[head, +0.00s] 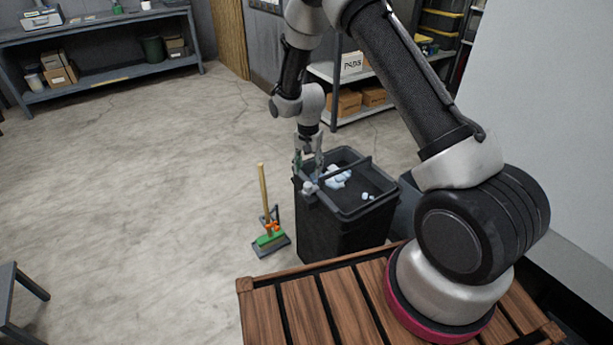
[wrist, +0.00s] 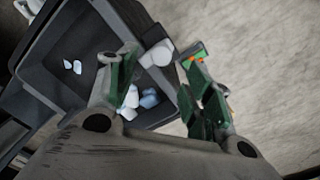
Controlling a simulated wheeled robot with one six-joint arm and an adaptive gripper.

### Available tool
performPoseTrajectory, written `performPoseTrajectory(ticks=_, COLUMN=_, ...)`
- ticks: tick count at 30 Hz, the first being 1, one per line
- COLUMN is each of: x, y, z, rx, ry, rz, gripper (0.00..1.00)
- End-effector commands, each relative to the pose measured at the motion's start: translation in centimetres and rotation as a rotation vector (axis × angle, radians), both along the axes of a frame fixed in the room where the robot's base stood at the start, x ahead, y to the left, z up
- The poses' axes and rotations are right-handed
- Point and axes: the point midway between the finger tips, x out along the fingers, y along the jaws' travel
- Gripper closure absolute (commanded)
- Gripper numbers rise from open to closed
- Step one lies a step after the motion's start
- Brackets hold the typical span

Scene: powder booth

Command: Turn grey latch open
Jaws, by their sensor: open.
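A dark bin (head: 345,225) stands on the floor with its top open. A grey latch (head: 310,187) sits at the bin's near left rim, at the end of a dark bar across the opening. In the wrist view the grey latch (wrist: 158,53) is a light rounded piece at the rim, between the fingertips in the picture. My gripper (head: 308,163) points down above this rim corner. Its green-padded fingers stand apart in the wrist view (wrist: 157,78), with nothing held. I cannot tell whether a finger touches the latch.
Pale crumpled scraps (head: 337,176) lie in the bin. A broom with a wooden handle (head: 263,195) and green head stands left of it. A slatted wooden surface (head: 310,305) is in front.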

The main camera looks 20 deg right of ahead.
Motion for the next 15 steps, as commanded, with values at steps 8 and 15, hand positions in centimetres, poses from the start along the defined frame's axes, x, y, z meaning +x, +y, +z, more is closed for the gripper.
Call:
performPoseTrajectory(ticks=8, x=0.2, y=0.1, z=-1.5, rx=0.002, ry=-0.011, rz=-0.074, gripper=0.49)
performPoseTrajectory(ticks=15, x=0.1, y=0.1, z=-5.6, rx=0.002, ry=-0.011, rz=-0.072, gripper=0.49)
